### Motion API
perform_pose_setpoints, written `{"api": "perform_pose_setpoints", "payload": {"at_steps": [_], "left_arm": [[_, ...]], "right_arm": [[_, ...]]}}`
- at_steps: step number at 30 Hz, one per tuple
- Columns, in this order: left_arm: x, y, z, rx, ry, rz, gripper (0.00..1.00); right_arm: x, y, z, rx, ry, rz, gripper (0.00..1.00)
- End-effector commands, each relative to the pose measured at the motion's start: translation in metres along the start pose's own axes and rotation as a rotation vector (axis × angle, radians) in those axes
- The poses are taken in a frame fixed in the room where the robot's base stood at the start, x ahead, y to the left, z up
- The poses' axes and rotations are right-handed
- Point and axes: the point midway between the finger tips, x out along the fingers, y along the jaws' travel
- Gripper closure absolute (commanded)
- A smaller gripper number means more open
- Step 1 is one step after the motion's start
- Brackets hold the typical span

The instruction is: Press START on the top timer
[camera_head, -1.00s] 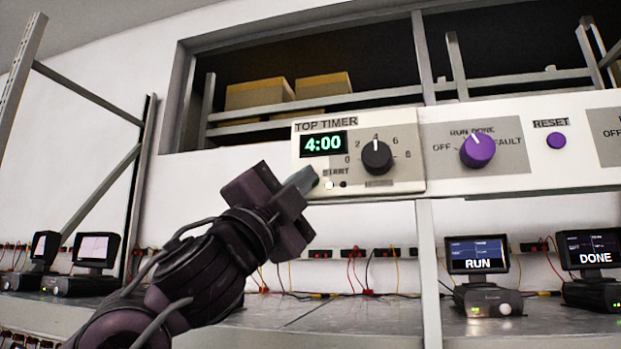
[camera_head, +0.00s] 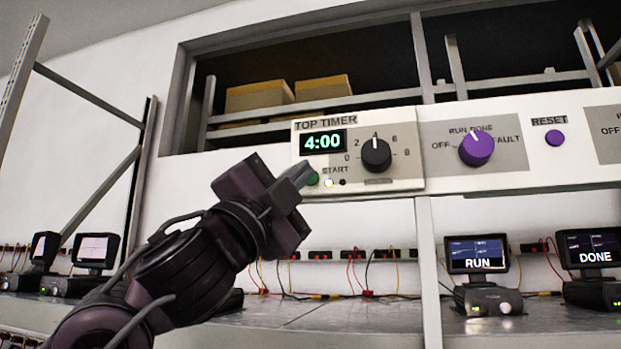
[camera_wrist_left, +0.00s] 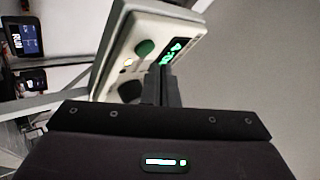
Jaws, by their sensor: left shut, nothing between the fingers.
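The top timer (camera_head: 407,170) is a white box with a green display (camera_head: 323,142) reading 4:00 and a black dial (camera_head: 376,155) pointing near 4. Its green START button (camera_head: 313,179) sits below the display, beside a small lit lamp (camera_head: 328,183). My left gripper (camera_head: 301,172) is shut and empty, its tip just left of the START button; I cannot tell whether they touch. In the left wrist view the shut fingers (camera_wrist_left: 161,84) stand in front of the timer (camera_wrist_left: 187,17), seen at a slant. My right gripper is not in view.
Right of the timer are a purple RUN/DONE/FAULT knob (camera_head: 476,148) and a purple RESET button (camera_head: 555,138). Below, a bench (camera_head: 370,317) carries small monitors, one showing RUN (camera_head: 477,254) and one showing DONE (camera_head: 592,248). Cables run along the back wall.

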Motion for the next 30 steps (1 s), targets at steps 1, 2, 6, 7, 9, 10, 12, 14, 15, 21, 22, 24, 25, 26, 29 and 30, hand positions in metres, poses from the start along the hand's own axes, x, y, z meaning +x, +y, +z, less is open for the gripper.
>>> {"api": "perform_pose_setpoints", "payload": {"at_steps": [1,2,6,7,9,10,12,14,15,21,22,24,25,26,29,30], "left_arm": [[-0.004,-0.002,-0.002,0.000,0.001,-0.002,1.00],[-0.006,-0.003,-0.004,0.000,0.002,-0.002,1.00],[-0.017,-0.010,-0.011,0.001,0.001,-0.002,1.00],[-0.019,-0.012,-0.013,0.001,0.002,-0.002,1.00],[-0.023,-0.016,-0.016,0.000,0.002,-0.002,1.00],[-0.025,-0.017,-0.017,0.001,0.001,-0.001,1.00],[-0.029,-0.020,-0.020,0.000,0.001,-0.002,1.00],[-0.031,-0.022,-0.022,0.001,0.001,-0.001,1.00],[-0.032,-0.022,-0.022,0.000,0.001,-0.001,1.00],[-0.033,-0.023,-0.023,0.000,0.000,-0.001,1.00],[-0.033,-0.023,-0.023,0.000,0.000,-0.001,1.00],[-0.032,-0.023,-0.023,0.000,0.000,-0.001,1.00],[-0.032,-0.023,-0.023,0.000,0.000,-0.001,1.00],[-0.032,-0.023,-0.023,0.000,0.000,-0.001,1.00],[-0.032,-0.023,-0.023,0.000,0.000,-0.001,1.00],[-0.032,-0.023,-0.023,0.000,0.000,-0.001,1.00]], "right_arm": [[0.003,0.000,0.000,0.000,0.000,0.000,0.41],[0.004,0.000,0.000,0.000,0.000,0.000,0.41],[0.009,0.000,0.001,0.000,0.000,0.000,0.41],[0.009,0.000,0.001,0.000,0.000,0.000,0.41],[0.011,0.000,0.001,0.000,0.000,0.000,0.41],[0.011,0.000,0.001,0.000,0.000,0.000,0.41],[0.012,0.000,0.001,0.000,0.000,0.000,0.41],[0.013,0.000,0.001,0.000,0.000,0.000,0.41],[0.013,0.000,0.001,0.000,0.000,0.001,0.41],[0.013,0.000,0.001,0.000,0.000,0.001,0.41],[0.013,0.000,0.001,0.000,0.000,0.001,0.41],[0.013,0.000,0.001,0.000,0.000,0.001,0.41],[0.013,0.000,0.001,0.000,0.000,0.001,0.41],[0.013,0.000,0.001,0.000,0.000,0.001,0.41],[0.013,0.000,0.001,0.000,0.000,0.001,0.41],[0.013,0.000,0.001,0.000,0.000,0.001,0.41]]}}
